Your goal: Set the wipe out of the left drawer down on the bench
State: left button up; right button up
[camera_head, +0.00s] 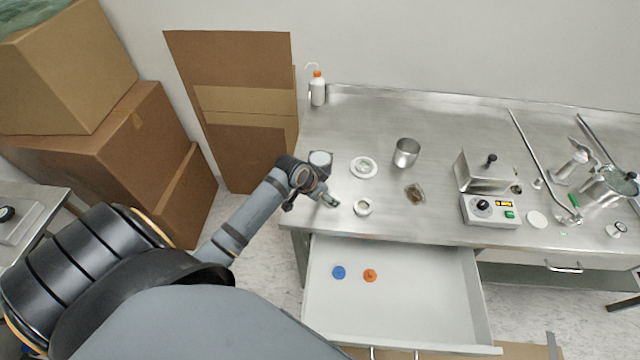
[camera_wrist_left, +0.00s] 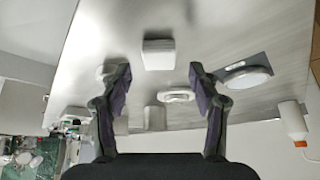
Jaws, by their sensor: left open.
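The wipe (camera_wrist_left: 158,53), a small white folded square, lies on the steel bench (camera_wrist_left: 215,35) in the left wrist view. It is beyond my left gripper's fingertips and between their lines, apart from both. My left gripper (camera_head: 331,201) is above the bench's front left part; in the left wrist view its two fingers (camera_wrist_left: 160,82) are spread and hold nothing. The left drawer (camera_head: 420,315) is pulled open and holds a blue disc (camera_head: 338,272) and an orange disc (camera_head: 370,275). My right gripper is out of view.
A steel cup (camera_head: 406,153), a brown packet (camera_head: 415,194) and a control box (camera_head: 490,211) stand further right. A wash bottle (camera_head: 317,90) stands at the back left.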

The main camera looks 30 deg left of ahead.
pick_arm(q)
jog(key=v, duration=0.9)
